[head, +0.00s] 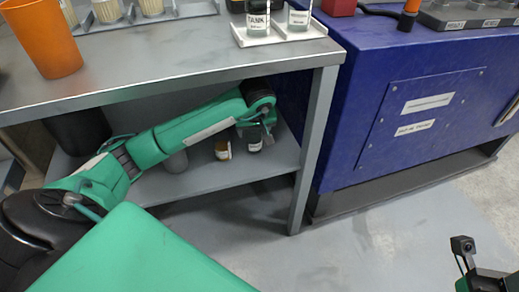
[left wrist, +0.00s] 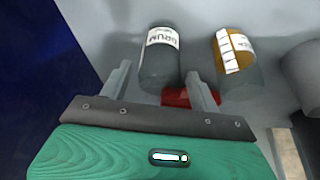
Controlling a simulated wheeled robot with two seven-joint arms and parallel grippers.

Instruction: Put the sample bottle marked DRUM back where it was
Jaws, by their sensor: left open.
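The sample bottle marked DRUM (left wrist: 159,66) is dark with a white label; in the head view it (head: 254,142) is on the lower shelf, under the tabletop. My left gripper (left wrist: 160,75) is open, with one finger on each side of the bottle's near end in the left wrist view. I cannot tell whether the fingers touch it. In the head view my left gripper (head: 257,116) reaches under the tabletop, just above the bottle. My right gripper's fingers are not visible; only part of my right arm shows at the bottom right.
An amber bottle (left wrist: 235,62) stands close beside the DRUM bottle. A red piece (left wrist: 176,97) shows between the fingers. The shelf (head: 215,181) lies below the tabletop (head: 150,55), bounded by a grey leg (head: 314,150). The TANK bottle (head: 257,21) and an orange cup (head: 42,38) are above.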

